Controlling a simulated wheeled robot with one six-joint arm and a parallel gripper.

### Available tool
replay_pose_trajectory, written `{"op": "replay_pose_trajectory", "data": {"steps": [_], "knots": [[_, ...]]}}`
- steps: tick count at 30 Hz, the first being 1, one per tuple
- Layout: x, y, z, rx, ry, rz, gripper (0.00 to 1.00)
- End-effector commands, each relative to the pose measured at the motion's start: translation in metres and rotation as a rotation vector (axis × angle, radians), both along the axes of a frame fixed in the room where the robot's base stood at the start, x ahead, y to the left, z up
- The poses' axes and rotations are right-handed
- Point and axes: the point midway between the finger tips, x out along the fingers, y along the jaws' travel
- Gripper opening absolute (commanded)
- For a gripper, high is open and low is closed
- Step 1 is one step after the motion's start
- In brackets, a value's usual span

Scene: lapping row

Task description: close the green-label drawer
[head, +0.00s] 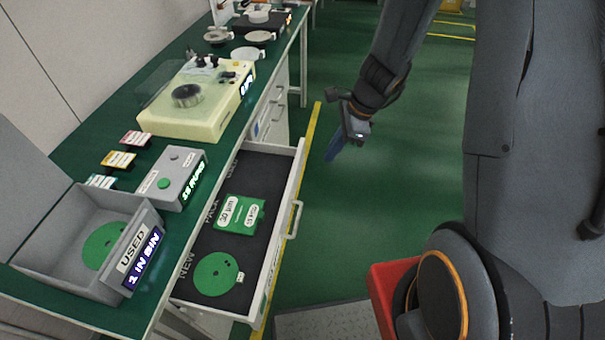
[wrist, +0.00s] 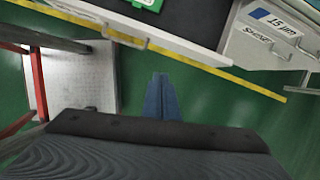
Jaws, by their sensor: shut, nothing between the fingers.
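An open drawer (head: 295,175) is pulled out from the green-topped bench, and its front faces right, toward the aisle. Its bar handle (head: 294,220) is on the outer face; no green label can be made out on that face. Inside lie a green pack (head: 240,214) and a green disc (head: 217,274). In the wrist view the drawer's handle (wrist: 128,39) crosses the top. My gripper (head: 332,154) is shut and empty, over the floor beyond the drawer front, apart from it. Its blue fingers (wrist: 160,80) point toward the drawer side in the wrist view.
A shut drawer with a blue 15 µm label (wrist: 272,17) is beside the open one. A grey bin (head: 55,262), a grey button box (head: 172,180) and a cream machine (head: 198,108) stand on the bench.

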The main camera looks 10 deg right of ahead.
Motion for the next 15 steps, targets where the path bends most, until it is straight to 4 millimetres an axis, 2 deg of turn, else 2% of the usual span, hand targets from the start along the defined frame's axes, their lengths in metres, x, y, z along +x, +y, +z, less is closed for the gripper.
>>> {"op": "replay_pose_trajectory", "data": {"steps": [1, 5, 11, 15], "knots": [[0.006, -0.001, -0.011, 0.017, 0.02, -0.069, 0.0], [0.015, -0.002, -0.024, 0.044, 0.045, -0.178, 0.0], [0.018, 0.005, -0.041, 0.05, 0.052, -0.199, 0.0], [0.021, 0.014, -0.065, 0.049, 0.052, -0.196, 0.0]]}}
